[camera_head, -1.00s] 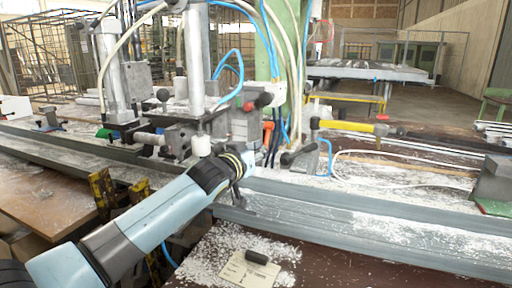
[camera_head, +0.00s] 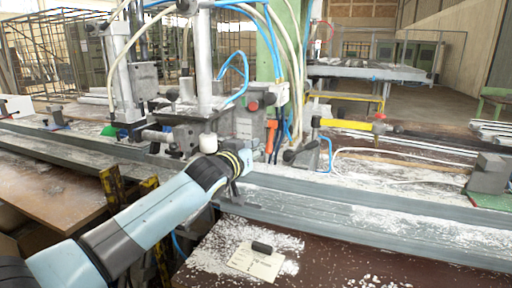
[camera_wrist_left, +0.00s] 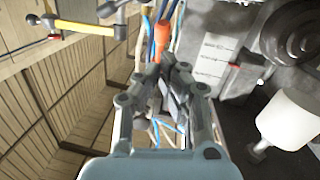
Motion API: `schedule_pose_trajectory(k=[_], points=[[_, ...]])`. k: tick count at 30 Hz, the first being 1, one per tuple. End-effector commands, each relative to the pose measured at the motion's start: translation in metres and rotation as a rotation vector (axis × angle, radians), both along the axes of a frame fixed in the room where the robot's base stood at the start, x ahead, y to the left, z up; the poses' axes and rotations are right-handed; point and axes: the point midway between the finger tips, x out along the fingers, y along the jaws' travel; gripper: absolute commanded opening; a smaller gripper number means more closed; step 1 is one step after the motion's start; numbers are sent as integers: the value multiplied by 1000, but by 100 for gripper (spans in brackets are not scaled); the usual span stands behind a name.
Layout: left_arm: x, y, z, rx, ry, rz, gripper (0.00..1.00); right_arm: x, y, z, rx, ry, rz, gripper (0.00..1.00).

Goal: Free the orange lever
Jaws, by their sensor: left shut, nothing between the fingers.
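In the head view my left wrist mostly hides the gripper (camera_head: 244,163), which is in front of and below the lever. My right gripper is out of view.
A white cylindrical knob (camera_head: 208,143) is close by my wrist; it looks large at right in the wrist view (camera_wrist_left: 288,122). Blue hoses (camera_head: 232,75) hang around the clamp. A yellow-handled hammer (camera_head: 346,124) lies to the right. A long grey profile (camera_head: 370,220) crosses in front.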

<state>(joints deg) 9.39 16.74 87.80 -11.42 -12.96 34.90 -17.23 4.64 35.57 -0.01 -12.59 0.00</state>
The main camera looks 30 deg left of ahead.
Motion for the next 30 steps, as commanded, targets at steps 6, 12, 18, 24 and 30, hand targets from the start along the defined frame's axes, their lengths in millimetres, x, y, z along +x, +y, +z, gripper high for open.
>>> schedule_pose_trajectory(k=[6,12,18,24,30], points=[[-33,-4,-18,2,4,-1,0,-16,-3,-16,-4,24,0,40],[-67,-8,-29,4,3,-2,0,8,-1,-28,-2,-9,1,40],[-88,-10,-34,2,2,-1,0,5,0,-36,0,-5,0,40],[-93,-11,-34,1,1,0,0,-5,5,-37,6,9,-2,40],[-93,-10,-33,1,1,0,0,-8,5,-37,6,12,-2,40]])
